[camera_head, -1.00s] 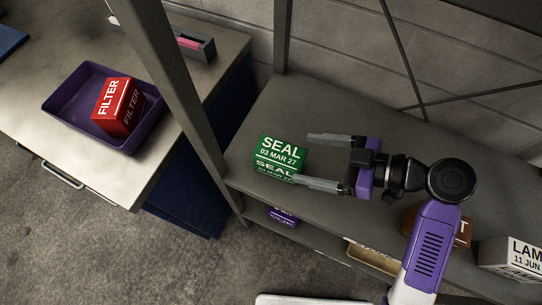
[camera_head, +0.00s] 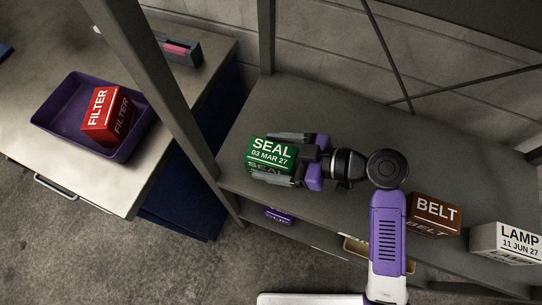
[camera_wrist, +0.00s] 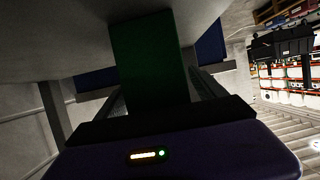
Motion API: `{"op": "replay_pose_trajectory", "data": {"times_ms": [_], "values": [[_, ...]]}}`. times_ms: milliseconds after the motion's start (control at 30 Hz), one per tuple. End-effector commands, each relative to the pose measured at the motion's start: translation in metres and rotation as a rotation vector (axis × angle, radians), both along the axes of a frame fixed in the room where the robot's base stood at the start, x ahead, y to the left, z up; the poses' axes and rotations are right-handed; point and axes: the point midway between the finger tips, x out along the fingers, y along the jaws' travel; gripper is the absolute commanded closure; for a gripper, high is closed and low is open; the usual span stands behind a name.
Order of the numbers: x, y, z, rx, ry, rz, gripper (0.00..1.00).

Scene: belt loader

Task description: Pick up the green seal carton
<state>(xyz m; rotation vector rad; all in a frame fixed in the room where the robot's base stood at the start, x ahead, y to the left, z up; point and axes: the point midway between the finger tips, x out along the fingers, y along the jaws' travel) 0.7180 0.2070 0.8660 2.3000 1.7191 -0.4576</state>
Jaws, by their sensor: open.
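The green seal carton (camera_head: 272,151) stands on the grey shelf (camera_head: 330,118) near its left end, its label reading SEAL 03 MAR 27. My gripper (camera_head: 284,159) is open, with one finger along the carton's far side and the other along its near side. The fingers reach around part of the carton; I cannot tell whether they touch it. In the wrist view the dark green carton (camera_wrist: 148,62) is straight ahead between the fingers, in shadow.
A brown BELT carton (camera_head: 435,213) and a white LAMP carton (camera_head: 508,243) stand farther right on the shelf. A shelf post (camera_head: 165,85) rises left of the seal carton. Beyond it, a table holds a purple tray (camera_head: 66,88) with a red FILTER carton (camera_head: 108,114).

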Motion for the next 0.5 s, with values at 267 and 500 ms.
{"op": "replay_pose_trajectory", "data": {"times_ms": [267, 500], "values": [[0.0002, 0.0000, -0.0001, 0.000, 0.000, 0.000, 0.38], [0.0002, -0.0001, -0.0001, 0.000, 0.000, 0.000, 0.85]]}}
